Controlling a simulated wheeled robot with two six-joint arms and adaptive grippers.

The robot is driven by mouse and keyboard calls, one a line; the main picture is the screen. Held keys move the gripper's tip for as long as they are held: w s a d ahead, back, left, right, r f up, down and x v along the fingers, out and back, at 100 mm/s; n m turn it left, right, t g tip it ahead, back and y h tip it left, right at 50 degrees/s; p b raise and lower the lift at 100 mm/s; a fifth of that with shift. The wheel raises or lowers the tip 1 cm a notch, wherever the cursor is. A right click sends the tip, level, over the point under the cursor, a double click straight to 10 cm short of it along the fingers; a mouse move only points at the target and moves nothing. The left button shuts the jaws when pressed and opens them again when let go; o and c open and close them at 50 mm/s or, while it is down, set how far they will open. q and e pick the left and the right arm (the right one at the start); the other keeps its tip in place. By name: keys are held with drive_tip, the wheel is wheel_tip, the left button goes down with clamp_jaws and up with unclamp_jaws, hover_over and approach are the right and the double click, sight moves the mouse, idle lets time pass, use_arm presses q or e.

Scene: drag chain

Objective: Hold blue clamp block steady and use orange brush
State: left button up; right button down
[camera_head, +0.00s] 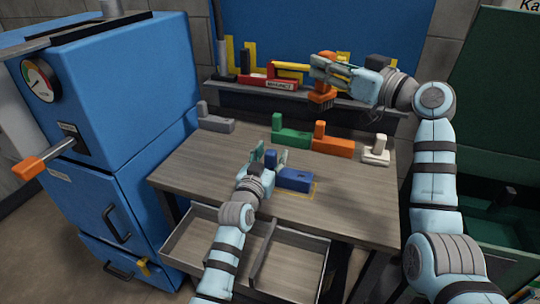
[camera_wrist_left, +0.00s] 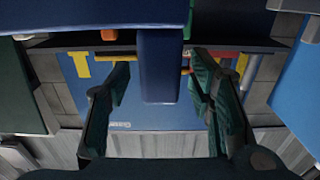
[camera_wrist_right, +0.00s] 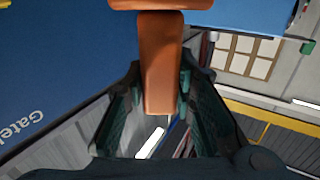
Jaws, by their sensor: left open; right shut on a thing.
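The blue clamp block (camera_head: 294,179) sits on the wooden table inside a yellow outline. My left gripper (camera_head: 268,157) is at its upright post, and in the left wrist view the blue post (camera_wrist_left: 160,60) stands between my open left fingers (camera_wrist_left: 160,95), with gaps on both sides. My right gripper (camera_head: 330,72) is raised in front of the back shelf, shut on the orange brush (camera_head: 321,97). In the right wrist view the orange handle (camera_wrist_right: 162,70) is between the fingers (camera_wrist_right: 160,95). The brush's lower end hangs down, clear of the table.
Grey (camera_head: 215,122), green (camera_head: 291,136), orange (camera_head: 332,143) and white (camera_head: 376,152) blocks stand along the table's back. A red tool holder (camera_head: 267,84) is on the shelf (camera_head: 240,90). An open drawer (camera_head: 200,250) juts out in front. A blue cabinet (camera_head: 120,90) stands left.

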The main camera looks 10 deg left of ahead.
use_arm(q)
drive_tip(key=shift+c, duration=0.2)
clamp_jaws()
use_arm(e)
drive_tip(key=shift+a+f, duration=1.15)
drive_tip(key=shift+f, duration=8.5)
drive_tip(key=s, duration=0.4)
drive_tip(key=shift+w, duration=2.45)
wheel_tip(320, 180, up, 7)
